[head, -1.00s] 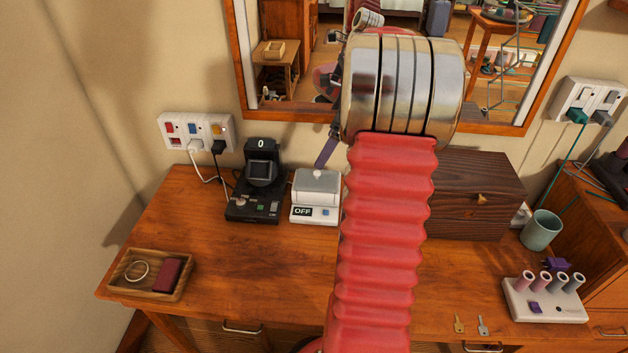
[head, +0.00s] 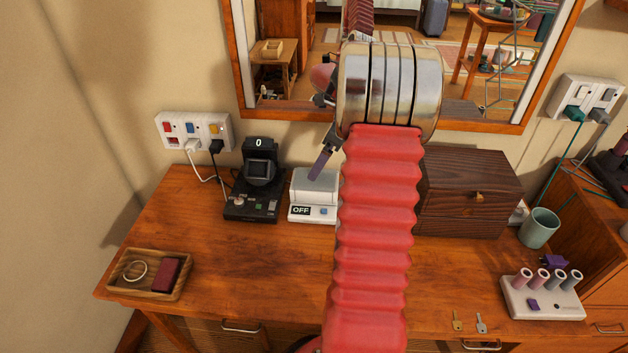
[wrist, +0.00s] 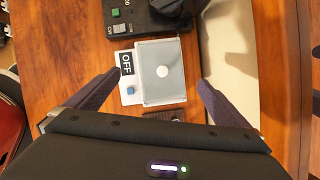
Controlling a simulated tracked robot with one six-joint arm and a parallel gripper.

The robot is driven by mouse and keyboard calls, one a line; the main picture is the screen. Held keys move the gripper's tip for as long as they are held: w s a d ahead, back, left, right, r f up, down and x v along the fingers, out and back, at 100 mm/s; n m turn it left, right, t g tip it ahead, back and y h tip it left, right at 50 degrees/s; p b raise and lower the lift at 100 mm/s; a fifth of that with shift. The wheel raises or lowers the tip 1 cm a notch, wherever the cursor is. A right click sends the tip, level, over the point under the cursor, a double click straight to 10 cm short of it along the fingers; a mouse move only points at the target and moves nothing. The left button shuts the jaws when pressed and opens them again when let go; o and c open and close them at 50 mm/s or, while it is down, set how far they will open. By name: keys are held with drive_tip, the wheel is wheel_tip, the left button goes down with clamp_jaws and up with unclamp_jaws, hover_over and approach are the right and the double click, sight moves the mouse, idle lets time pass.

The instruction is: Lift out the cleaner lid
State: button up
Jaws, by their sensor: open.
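The cleaner is a small white box (head: 312,213) with an OFF label and a blue button, standing on the desk near the wall. Its grey lid (head: 316,182) covers its top. My gripper (head: 318,172) is open, and one purple finger shows in front of the lid in the head view. In the wrist view the two fingers of my gripper (wrist: 157,80) stand apart to the left and right of the lid, with nothing between them held. The arm hides the cleaner's right edge in the head view.
A black device (head: 255,190) reading 0 stands close left of the cleaner. A dark wooden box (head: 468,195) stands to the right. Behind are the wall, a mirror and a power strip (head: 194,131) with cables. The desk front is mostly clear.

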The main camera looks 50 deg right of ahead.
drive_tip(key=shift+x, duration=1.2)
drive_tip(key=shift+x, duration=2.55)
drive_tip(key=shift+d, duration=0.1)
drive_tip(key=shift+c, duration=0.5)
drive_tip(key=c, duration=1)
drive_tip(key=shift+r, duration=0.1)
drive_tip(key=shift+c, duration=0.5)
wheel_tip(320, 180, up, 10)
drive_tip(key=shift+f, duration=0.1)
